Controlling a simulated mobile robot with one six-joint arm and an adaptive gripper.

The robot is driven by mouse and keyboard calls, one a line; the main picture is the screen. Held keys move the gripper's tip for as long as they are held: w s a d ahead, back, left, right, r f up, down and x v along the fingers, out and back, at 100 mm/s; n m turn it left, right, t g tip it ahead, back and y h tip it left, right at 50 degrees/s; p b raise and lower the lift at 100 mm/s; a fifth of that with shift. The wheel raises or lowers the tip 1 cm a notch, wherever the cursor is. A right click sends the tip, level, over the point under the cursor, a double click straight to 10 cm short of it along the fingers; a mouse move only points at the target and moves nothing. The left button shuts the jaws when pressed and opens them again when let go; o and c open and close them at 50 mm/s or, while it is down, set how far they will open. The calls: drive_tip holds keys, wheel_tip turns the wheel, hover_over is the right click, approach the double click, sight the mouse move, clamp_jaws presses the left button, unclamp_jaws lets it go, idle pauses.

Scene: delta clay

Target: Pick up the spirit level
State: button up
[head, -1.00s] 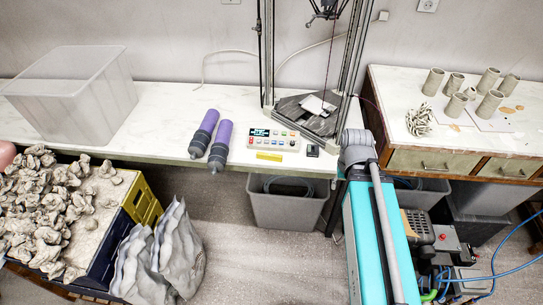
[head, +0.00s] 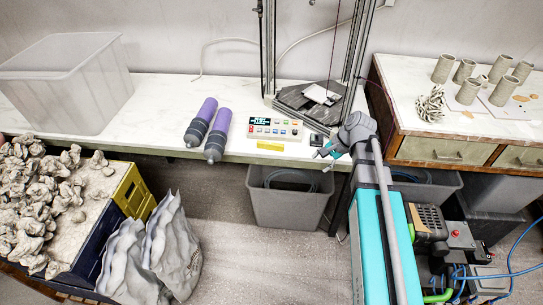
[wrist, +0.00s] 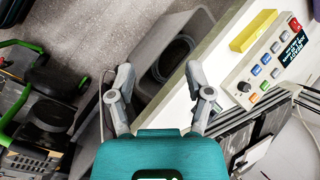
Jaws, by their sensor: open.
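The spirit level, a small yellow bar (head: 270,146), lies on the white table near its front edge, in front of the control panel. It also shows in the wrist view (wrist: 254,31) at the upper right, beside the panel. My gripper (head: 322,160) is to the right of the level in the head view, by the table's front edge and apart from it. In the wrist view my gripper (wrist: 159,78) has its two fingers spread, with nothing between them.
The control panel (head: 275,129) and a small dark box (head: 317,140) are near the level. Two purple-and-grey cylinders (head: 217,136) lie to its left. A frame with a dark base (head: 290,101) stands behind. A grey bin (head: 286,208) is below the table edge.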

drive_tip(key=w+a+f+m+y+b, duration=0.1)
drive_tip(key=w+m+y+b, duration=0.1)
drive_tip(key=w+m+b, duration=0.1)
drive_tip(key=w+f+m+y+b, duration=0.2)
drive_tip(key=w+m+b, duration=0.1)
drive_tip(key=w+b, duration=0.1)
drive_tip(key=w+a+f+m+t+y+b, duration=0.1)
drive_tip(key=w+f+m+y+b, duration=0.1)
drive_tip(key=w, duration=0.4)
drive_tip(key=shift+w+a+m+y+b, duration=0.15)
drive_tip(key=shift+m+y+b, duration=0.1)
drive_tip(key=shift+m+b, duration=0.35)
drive_tip(key=shift+s+a+m+y+b, duration=0.15)
drive_tip(key=shift+m+y+b, duration=0.1)
drive_tip(key=shift+m+b, duration=0.3)
drive_tip(key=shift+w+r+m+y+b, duration=0.3)
drive_tip(key=shift+w+m+b, duration=0.05)
drive_tip(key=shift+w+m, duration=0.25)
drive_tip(key=shift+a+f, duration=0.1)
drive_tip(key=b, duration=0.3)
approach(278, 150)
drive_tip(key=a, duration=0.1)
drive_tip(key=w+a, duration=0.1)
drive_tip(key=a+f, duration=0.1)
drive_tip(key=shift+w+a, duration=0.1)
drive_tip(key=shift+w, duration=0.1)
drive_tip(key=shift+a, duration=0.6)
drive_tip(key=shift+f, duration=0.1)
drive_tip(key=shift+b+x, duration=1)
drive_tip(key=shift+x, duration=1.6)
